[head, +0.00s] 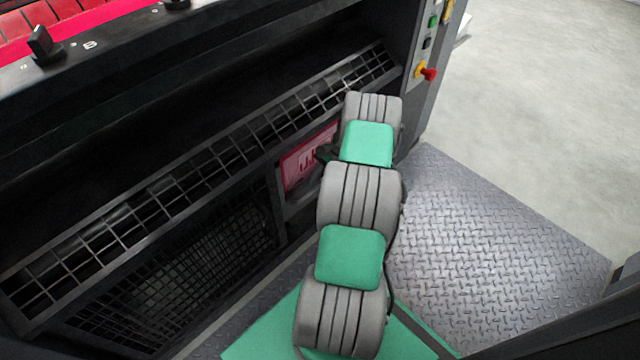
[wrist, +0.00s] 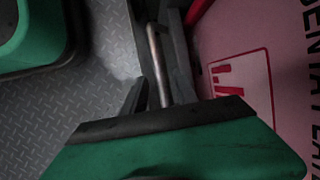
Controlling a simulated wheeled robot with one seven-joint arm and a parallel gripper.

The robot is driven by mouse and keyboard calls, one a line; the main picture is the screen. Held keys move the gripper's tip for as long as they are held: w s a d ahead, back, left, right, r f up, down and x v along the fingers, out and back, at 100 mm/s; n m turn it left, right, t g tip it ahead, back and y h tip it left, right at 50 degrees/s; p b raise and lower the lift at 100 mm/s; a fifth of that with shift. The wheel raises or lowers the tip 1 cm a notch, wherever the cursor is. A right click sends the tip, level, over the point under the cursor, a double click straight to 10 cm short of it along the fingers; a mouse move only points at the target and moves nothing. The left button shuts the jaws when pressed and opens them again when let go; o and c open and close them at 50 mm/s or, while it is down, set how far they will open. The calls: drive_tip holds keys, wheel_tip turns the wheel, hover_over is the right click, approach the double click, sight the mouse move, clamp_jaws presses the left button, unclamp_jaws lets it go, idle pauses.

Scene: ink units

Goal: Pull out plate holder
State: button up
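The plate holder shows in the head view as a pink-red panel (head: 306,162) with pale lettering, set low in the dark machine front. In the wrist view its pink face (wrist: 235,65) fills the right side, with dark letters and a red-outlined box. A slim metal bar (wrist: 157,62), which looks like a handle, runs along its left side. My gripper (head: 326,153) is at the panel's upper right, partly hidden by my arm. In the wrist view a dark finger of my gripper (wrist: 143,92) is close beside the bar. Whether it grips the bar is unclear.
A mesh grille (head: 190,275) is left of the panel, and a slatted ledge (head: 215,155) runs above it. A red knob (head: 429,74) and buttons sit on the post at right. Diamond-plate floor (head: 490,235) lies open right of my arm.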

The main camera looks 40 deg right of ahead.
clamp_jaws()
idle(1.4)
